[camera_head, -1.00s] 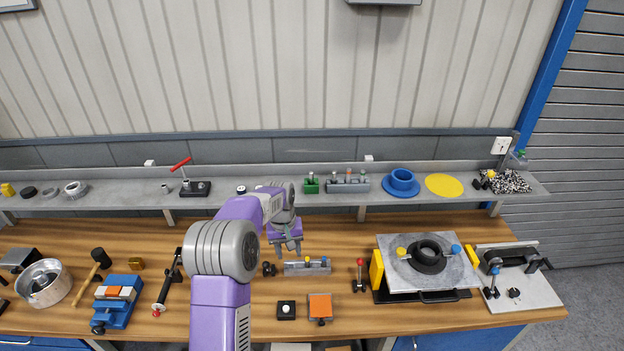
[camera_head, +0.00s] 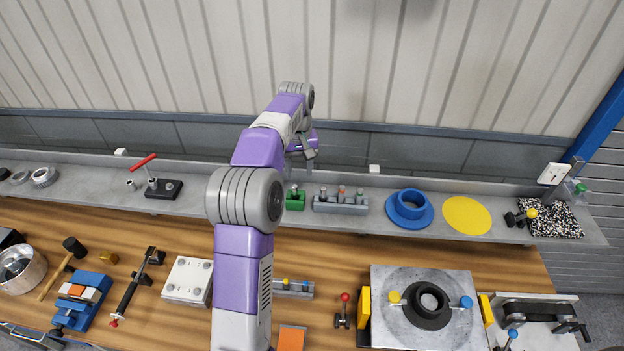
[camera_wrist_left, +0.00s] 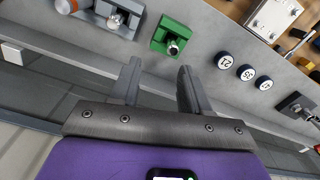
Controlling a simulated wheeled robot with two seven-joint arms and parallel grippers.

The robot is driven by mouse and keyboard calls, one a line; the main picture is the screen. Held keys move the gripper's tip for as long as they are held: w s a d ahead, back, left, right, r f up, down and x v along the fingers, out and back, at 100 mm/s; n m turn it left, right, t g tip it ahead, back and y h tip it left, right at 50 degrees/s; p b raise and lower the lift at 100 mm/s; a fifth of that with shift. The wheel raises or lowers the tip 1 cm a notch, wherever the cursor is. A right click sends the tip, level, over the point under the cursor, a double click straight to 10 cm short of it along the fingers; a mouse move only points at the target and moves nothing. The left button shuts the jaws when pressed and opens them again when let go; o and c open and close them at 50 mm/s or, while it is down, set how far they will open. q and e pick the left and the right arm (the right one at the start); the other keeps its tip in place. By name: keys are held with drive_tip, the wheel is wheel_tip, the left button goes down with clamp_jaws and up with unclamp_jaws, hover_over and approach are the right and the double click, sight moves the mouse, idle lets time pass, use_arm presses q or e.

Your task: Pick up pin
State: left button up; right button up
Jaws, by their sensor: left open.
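A small metal pin (camera_head: 294,188) stands in a green block (camera_head: 296,203) on the grey shelf. In the left wrist view the pin (camera_wrist_left: 174,48) shows end-on in the green block (camera_wrist_left: 166,32), beyond my fingertips. A grey block (camera_head: 341,206) to its right holds several pins, one with an orange-red top (camera_head: 342,190). This grey block also shows in the left wrist view (camera_wrist_left: 128,30). My left gripper (camera_head: 307,161) is open and empty, above and behind the green block. Its two fingers (camera_wrist_left: 158,72) are apart with nothing between them. My right gripper is not in view.
The shelf (camera_head: 380,226) also holds a blue flanged ring (camera_head: 409,210), a yellow disc (camera_head: 466,215) and a red-handled tool (camera_head: 154,178). The wall (camera_head: 440,80) rises behind it. Numbered round caps (camera_wrist_left: 246,72) show in the wrist view. The wooden bench below is cluttered.

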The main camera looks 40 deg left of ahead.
sight(295, 186)
use_arm(q)
drive_tip(key=f, duration=0.2)
drive_tip(key=s+f, duration=0.1)
drive_tip(key=f, duration=0.3)
drive_tip(key=shift+s+a+f+p, duration=0.1)
drive_tip(key=shift+s+f+p, duration=0.2)
drive_tip(key=shift+s, duration=0.3)
drive_tip(key=shift+w, duration=0.2)
drive_tip(key=c, duration=0.5)
drive_tip(key=shift+s, duration=0.1)
clamp_jaws()
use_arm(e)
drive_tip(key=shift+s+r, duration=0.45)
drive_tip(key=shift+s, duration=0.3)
